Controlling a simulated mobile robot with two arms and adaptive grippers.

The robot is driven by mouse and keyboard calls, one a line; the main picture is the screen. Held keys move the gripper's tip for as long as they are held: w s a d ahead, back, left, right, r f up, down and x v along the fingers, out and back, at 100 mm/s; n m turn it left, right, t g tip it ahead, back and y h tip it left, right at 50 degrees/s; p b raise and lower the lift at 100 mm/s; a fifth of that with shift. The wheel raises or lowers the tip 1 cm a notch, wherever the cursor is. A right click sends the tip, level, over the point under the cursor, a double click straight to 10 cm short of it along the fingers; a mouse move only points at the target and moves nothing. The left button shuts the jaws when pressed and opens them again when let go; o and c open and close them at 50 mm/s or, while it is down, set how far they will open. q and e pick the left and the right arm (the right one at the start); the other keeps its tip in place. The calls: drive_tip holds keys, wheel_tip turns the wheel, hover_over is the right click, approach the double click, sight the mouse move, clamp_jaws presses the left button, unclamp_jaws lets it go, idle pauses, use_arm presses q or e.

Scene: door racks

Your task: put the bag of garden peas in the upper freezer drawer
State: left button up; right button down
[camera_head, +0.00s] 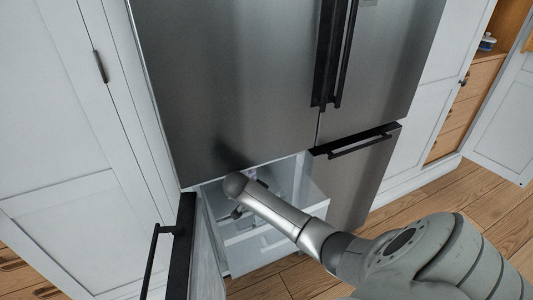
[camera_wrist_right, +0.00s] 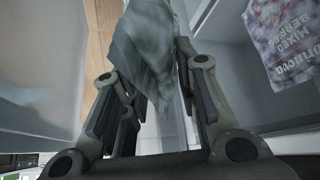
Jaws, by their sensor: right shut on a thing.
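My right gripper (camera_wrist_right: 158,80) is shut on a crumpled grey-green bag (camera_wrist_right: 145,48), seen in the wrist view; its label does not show. In the head view my right arm reaches into the open lower-left freezer compartment, and my wrist hides most of the gripper and the bag. White freezer drawers (camera_head: 255,247) show inside; I cannot clearly tell how far the upper one is pulled out. My left gripper is not in view.
A mixed berries bag (camera_wrist_right: 285,40) is at the upper right of the wrist view. The open freezer door (camera_head: 180,250) stands left of my right arm. The lower-right door (camera_head: 362,178) is shut. Wooden floor (camera_head: 490,215) is clear at right.

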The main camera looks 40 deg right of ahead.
drive_tip(key=shift+f, duration=0.2)
drive_tip(key=shift+f, duration=0.55)
drive_tip(key=c, duration=1.1)
unclamp_jaws()
drive_tip(key=shift+r, duration=0.1)
drive_tip(key=v, duration=0.4)
drive_tip(key=p+v, duration=0.1)
drive_tip(key=v, duration=0.8)
drive_tip(key=shift+w+d+r, duration=0.1)
drive_tip(key=shift+w+d, duration=0.05)
drive_tip(key=shift+d, duration=0.15)
